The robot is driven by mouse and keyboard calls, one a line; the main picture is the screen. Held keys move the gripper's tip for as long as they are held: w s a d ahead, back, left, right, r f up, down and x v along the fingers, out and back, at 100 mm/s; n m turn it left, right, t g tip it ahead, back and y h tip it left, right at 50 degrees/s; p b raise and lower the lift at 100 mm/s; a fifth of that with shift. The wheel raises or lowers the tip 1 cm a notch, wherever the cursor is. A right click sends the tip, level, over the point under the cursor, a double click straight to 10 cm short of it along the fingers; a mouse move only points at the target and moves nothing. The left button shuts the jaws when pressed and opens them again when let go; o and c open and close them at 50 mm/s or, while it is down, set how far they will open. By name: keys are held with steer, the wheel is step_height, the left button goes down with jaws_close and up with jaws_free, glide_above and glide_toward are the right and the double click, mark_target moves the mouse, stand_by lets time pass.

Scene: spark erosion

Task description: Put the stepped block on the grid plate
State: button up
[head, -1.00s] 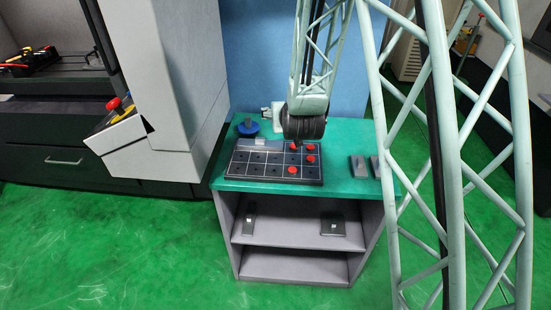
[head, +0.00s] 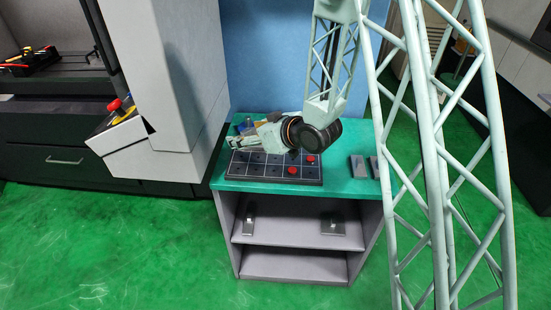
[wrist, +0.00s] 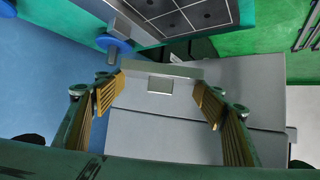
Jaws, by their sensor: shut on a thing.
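The stepped block (wrist: 160,82) is a grey bar with a small raised step, held between the two ribbed fingers of my gripper (wrist: 158,92) in the wrist view. The fingers press on its two ends. In the head view my gripper (head: 235,140) points left, over the back left of the grid plate, and the block cannot be made out clearly. The grid plate (head: 256,171) is a dark slab with white lines, lying on the green table top. Part of it also shows at the top of the wrist view (wrist: 190,14). My wrist hides its back edge.
Red knobs (head: 292,170) stand on the plate's right part. A blue disc (wrist: 120,46) lies beside the plate. Grey blocks (head: 357,166) stand to the right on the green table top (head: 335,184). A large grey machine (head: 165,90) rises close on the left.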

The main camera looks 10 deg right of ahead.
steer(key=s+a+n+g+y, duration=0.1)
steer(key=s, duration=0.1)
steer(key=s+a+f+n+g+y, duration=0.1)
steer(key=s+a, duration=0.1)
steer(key=s+a+f+n+g, duration=0.1)
steer(key=s+a, duration=0.1)
steer(key=s, duration=0.1)
steer(key=shift+f+n+y, duration=0.15)
steer(key=shift+n+y, duration=0.25)
steer(key=s+a+f+n+g+y, duration=0.1)
steer(key=s+n+g, duration=0.3)
steer(key=s, duration=0.6)
steer(key=shift+a+f+y+p, duration=0.3)
steer(key=shift+a+p, duration=0.15)
steer(key=shift+a, duration=0.35)
steer(key=shift+w, duration=0.2)
steer(key=b, duration=0.1)
glide_above(240, 162)
steer(key=shift+s+a+f, duration=0.1)
steer(key=shift+f, duration=0.65)
steer(key=shift+f+b, duration=0.6)
steer(key=shift+f, duration=1.15)
steer(key=shift+f, duration=0.2)
steer(key=o, duration=1)
steer(key=shift+c, duration=0.2)
steer(key=shift+r, duration=0.1)
